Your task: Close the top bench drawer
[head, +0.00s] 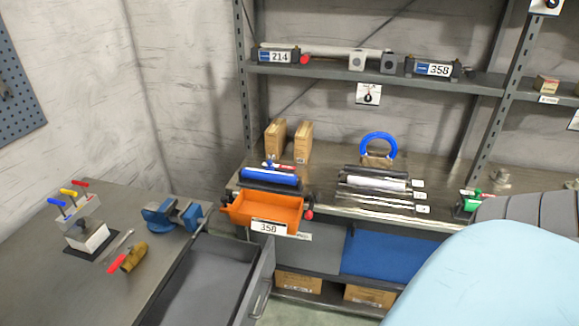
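The top bench drawer (208,282) is grey, pulled open and looks empty. It juts out to the right from the workbench (90,285) at the lower left. Its front panel (262,275) faces right and carries a bar handle (262,300). The lower part of the drawer is cut off by the bottom edge of the view. Neither of my grippers shows. Only light blue and grey links of one of my arms fill the lower right corner.
The bench holds a blue vise (172,214), a switch block with coloured levers (78,215), a red-handled tool (117,262) and a brass piece (134,257). An orange tray (265,208) labelled 358 stands on the back counter (335,207). Cardboard boxes (298,282) sit below it.

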